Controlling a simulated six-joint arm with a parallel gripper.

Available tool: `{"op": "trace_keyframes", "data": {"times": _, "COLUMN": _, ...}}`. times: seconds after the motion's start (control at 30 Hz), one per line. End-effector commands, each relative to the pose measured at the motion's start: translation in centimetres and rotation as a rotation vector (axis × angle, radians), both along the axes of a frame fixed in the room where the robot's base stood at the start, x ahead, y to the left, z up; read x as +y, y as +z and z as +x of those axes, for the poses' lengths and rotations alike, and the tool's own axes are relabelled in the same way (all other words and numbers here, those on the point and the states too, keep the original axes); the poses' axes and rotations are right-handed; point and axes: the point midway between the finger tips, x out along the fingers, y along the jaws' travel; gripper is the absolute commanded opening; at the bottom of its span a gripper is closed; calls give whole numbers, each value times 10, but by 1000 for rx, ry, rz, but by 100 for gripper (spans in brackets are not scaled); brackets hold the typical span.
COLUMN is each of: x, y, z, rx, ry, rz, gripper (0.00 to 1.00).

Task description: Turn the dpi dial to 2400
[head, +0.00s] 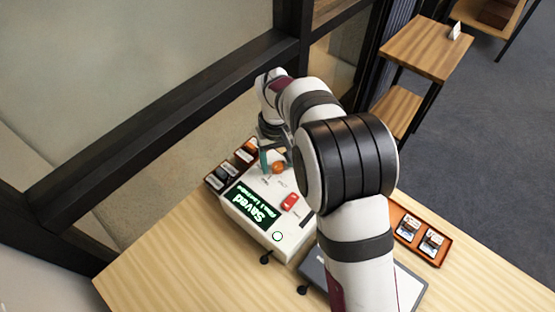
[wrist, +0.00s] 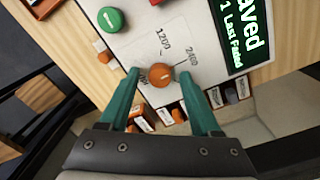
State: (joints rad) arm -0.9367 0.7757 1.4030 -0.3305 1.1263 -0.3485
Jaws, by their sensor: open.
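The orange dpi dial (wrist: 160,75) sits on the top of a white scanner (wrist: 129,43). Dial labels 1200 and 2400 are readable around it; another label at its left is partly hidden by a finger. I cannot tell which label the dial points to. My gripper (wrist: 159,72) is open, its teal fingertips one on each side of the dial, with small gaps seeming to show. In the head view the dial (head: 278,168) shows just beside my gripper (head: 274,158). The scanner's dark screen (head: 254,204) shows green text beginning "Saved".
A green button (wrist: 110,19) and a red control (head: 290,202) are also on the scanner. A tray of slides (head: 220,177) stands behind it. An orange tray (head: 445,250) with two cards lies at right. A dark flat device (head: 312,270) lies in front. A window frame borders the table.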

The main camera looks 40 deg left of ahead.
Motion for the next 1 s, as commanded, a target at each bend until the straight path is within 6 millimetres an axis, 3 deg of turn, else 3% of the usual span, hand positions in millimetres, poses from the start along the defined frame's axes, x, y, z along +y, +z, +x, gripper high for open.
{"op": "trace_keyframes", "data": {"times": 0.13, "x": 0, "y": 6, "z": 0, "rx": -1, "ry": 0, "rz": 1, "gripper": 64}}
{"op": "trace_keyframes", "data": {"times": 0.23, "x": 1, "y": 23, "z": 0, "rx": -3, "ry": 0, "rz": 3, "gripper": 64}}
{"op": "trace_keyframes", "data": {"times": 0.5, "x": 2, "y": 107, "z": -1, "rx": -4, "ry": -1, "rz": 4, "gripper": 64}}
{"op": "trace_keyframes", "data": {"times": 0.7, "x": 2, "y": 148, "z": -2, "rx": -1, "ry": 0, "rz": 2, "gripper": 64}}
{"op": "trace_keyframes", "data": {"times": 1.0, "x": 2, "y": 158, "z": -3, "rx": 0, "ry": 0, "rz": 0, "gripper": 64}}
